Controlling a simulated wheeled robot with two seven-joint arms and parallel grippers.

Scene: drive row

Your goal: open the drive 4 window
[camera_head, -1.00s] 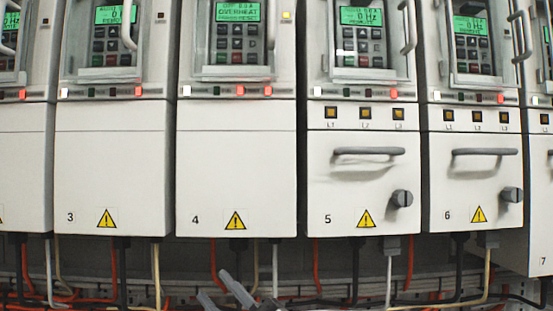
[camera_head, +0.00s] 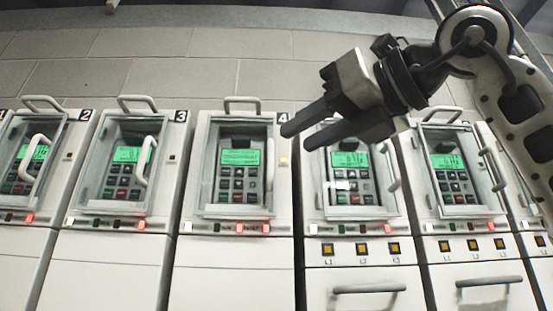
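The drive 4 window (camera_head: 203,165) is a clear framed pane over a green display and keypad, left of the middle in the head view. It looks shut against the cabinet. Its upright pale handle (camera_head: 270,165) is at the window's right edge. My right gripper (camera_head: 296,138) reaches in from the upper right, with its two dark fingers apart and nothing between them. Its fingertips show just right of the drive 4 window's upper right corner, overlapping drive 5; their depth from the panel is hard to tell. My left gripper is out of view.
The drive 3 window (camera_head: 97,165) stands to the left, the drive 5 window (camera_head: 312,180) to the right, partly behind my gripper. Handles stick out from the neighbouring windows. A top handle (camera_head: 241,101) rises above drive 4. A tiled wall (camera_head: 180,75) is behind the row.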

